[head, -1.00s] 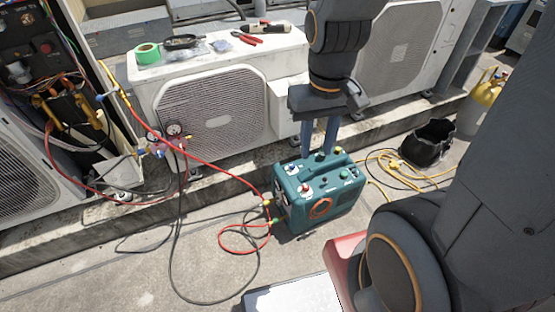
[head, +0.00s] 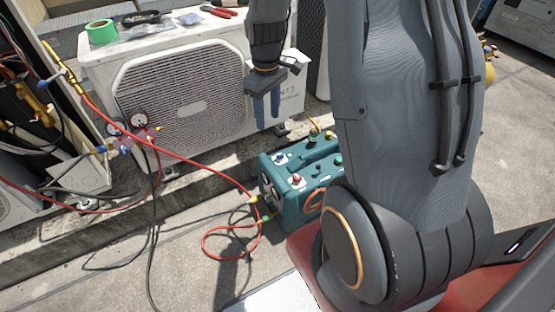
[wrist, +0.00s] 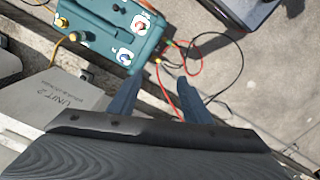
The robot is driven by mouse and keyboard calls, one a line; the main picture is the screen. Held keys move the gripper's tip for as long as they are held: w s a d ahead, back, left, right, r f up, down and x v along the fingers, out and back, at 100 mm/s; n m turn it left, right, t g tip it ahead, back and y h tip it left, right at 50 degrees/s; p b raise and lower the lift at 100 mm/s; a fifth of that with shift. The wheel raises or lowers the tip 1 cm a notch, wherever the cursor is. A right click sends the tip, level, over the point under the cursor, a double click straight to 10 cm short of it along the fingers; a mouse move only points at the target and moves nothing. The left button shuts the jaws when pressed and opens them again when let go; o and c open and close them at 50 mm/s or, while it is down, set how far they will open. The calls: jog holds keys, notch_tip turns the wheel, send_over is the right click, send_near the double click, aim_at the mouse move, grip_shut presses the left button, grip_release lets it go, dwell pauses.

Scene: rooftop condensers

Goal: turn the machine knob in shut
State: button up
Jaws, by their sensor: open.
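The teal machine (head: 300,205) stands on the concrete. On its top are a blue knob (head: 281,158) and a red knob (head: 297,180), each on a white plate. The lettering by them is too small to read, so I cannot tell which is marked in. My gripper (head: 267,122) is open and empty, pointing down, above and behind the machine in front of the white condenser. In the wrist view, the fingertips (wrist: 160,77) are apart, with the blue knob (wrist: 124,57) to their left and the red knob (wrist: 138,22) beyond. My arm hides the machine's right part.
The white condenser (head: 190,95) stands close behind my gripper, with tape and tools on top. Red hoses (head: 215,175) and dark cables run from the gauges (head: 130,130) to the machine's left side and lie loose on the floor.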

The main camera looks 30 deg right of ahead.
aim_at(280, 154)
jog(key=w+d+f+n+b, duration=0.1)
jog(key=w+d+f+b, duration=0.2)
jog(key=f, duration=0.5)
jog(key=w+d+f+n+b, duration=0.1)
jog(key=w+d+f+b, duration=0.2)
jog(key=f, duration=0.4)
jog(key=w+d+f+n+b, duration=0.2)
jog(key=w+d+f+b, duration=0.2)
jog(key=f, duration=0.4)
jog(key=shift+w+d+f, duration=0.15)
jog(key=shift+w+f, duration=0.15)
jog(key=shift+w, duration=0.35)
jog(key=shift+w+d+f, duration=0.1)
jog(key=shift+f, duration=0.25)
notch_tip(280, 154, down, 8)
jog(key=shift+r+b, duration=0.2)
jog(key=shift+b, duration=0.85)
jog(key=c, duration=1)
jog(key=shift+c, duration=0.2)
